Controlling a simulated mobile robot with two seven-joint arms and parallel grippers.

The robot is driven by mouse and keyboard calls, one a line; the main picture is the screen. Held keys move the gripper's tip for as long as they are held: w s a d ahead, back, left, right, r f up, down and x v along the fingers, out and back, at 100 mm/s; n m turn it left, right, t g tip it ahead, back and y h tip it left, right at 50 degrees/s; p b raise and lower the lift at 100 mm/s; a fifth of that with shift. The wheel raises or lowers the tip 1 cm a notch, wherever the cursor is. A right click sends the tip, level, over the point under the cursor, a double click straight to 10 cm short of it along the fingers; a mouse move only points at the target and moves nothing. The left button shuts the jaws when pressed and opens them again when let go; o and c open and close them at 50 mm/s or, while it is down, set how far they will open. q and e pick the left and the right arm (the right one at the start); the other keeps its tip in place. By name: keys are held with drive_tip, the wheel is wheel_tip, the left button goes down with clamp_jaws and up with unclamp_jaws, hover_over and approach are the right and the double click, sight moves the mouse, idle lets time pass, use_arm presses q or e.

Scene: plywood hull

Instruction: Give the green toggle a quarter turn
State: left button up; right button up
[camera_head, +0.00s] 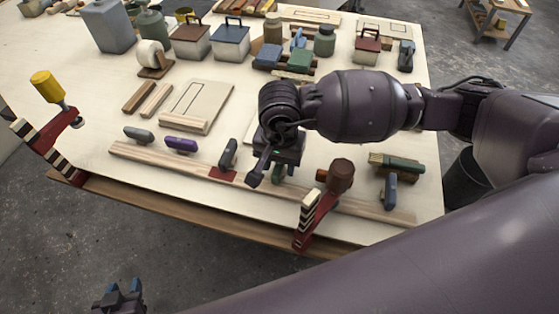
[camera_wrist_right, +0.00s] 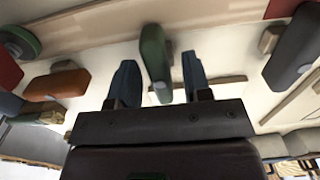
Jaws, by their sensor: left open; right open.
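In the right wrist view the green toggle (camera_wrist_right: 154,55) stands between the two blue fingers. My right gripper (camera_wrist_right: 158,66) is open, with one finger on each side of the toggle and a visible gap to each. In the head view my right gripper (camera_head: 270,176) is lowered over the strip. My left gripper (camera_head: 123,287) is open and empty at the bottom left, off the table's front edge.
A red clamp (camera_head: 310,222) with a brown handle stands right of the green toggle.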

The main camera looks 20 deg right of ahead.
drive_tip(key=shift+c, duration=0.2)
use_arm(q)
drive_tip(key=shift+s+f, duration=0.1)
drive_tip(key=shift+s, duration=0.2)
use_arm(e)
clamp_jaws()
